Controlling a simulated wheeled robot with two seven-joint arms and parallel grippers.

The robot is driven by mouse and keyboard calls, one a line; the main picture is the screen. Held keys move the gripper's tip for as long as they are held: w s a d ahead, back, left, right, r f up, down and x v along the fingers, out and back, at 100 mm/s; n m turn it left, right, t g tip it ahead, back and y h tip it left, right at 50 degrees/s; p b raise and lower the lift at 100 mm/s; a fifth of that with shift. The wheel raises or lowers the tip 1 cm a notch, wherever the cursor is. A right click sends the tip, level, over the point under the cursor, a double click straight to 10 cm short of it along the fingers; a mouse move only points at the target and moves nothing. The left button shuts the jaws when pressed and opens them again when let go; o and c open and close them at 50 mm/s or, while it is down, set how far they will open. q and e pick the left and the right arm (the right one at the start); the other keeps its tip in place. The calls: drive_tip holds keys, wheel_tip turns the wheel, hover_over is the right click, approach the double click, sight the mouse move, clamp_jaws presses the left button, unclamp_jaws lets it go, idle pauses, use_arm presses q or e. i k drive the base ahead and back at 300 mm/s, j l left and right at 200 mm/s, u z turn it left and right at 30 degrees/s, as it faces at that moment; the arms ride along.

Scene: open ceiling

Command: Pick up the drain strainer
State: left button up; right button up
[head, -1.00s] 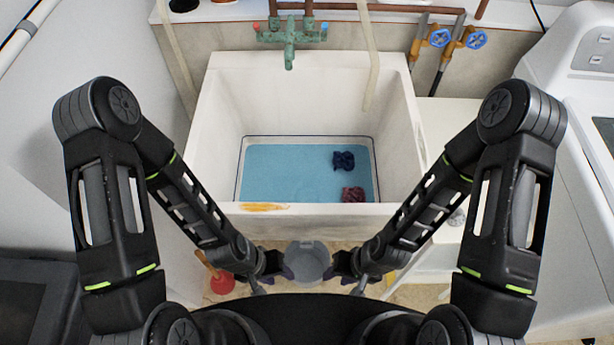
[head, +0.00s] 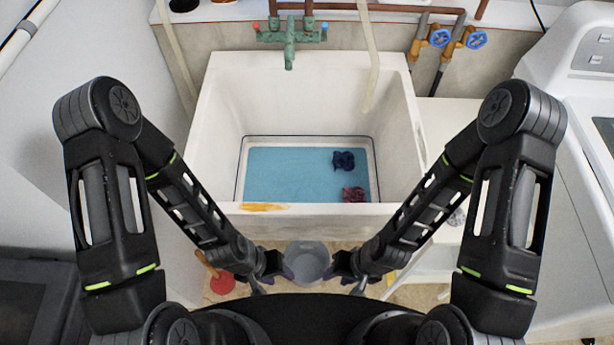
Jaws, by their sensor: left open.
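I cannot make out a drain strainer for certain. A small silvery round object (head: 457,217), partly hidden by my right arm, lies on the white surface right of the sink; it is too small to identify. The white sink (head: 319,210) holds blue water (head: 290,175), and the water hides any drain. My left gripper (head: 284,272) is open and low in front of the sink, apart from the silvery object. My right gripper (head: 332,270) is at the same height, facing it; its jaws are too dark and small to read.
A dark blue cloth (head: 343,160) and a dark red cloth (head: 353,194) lie in the sink. A green tap (head: 290,38) overhangs its back edge. A grey bucket (head: 307,262) and a red plunger (head: 222,283) stand on the floor below. A white machine (head: 560,180) stands at the right.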

sight(458, 217)
drive_tip(key=z, duration=1.45)
drive_tip(key=k, duration=0.05)
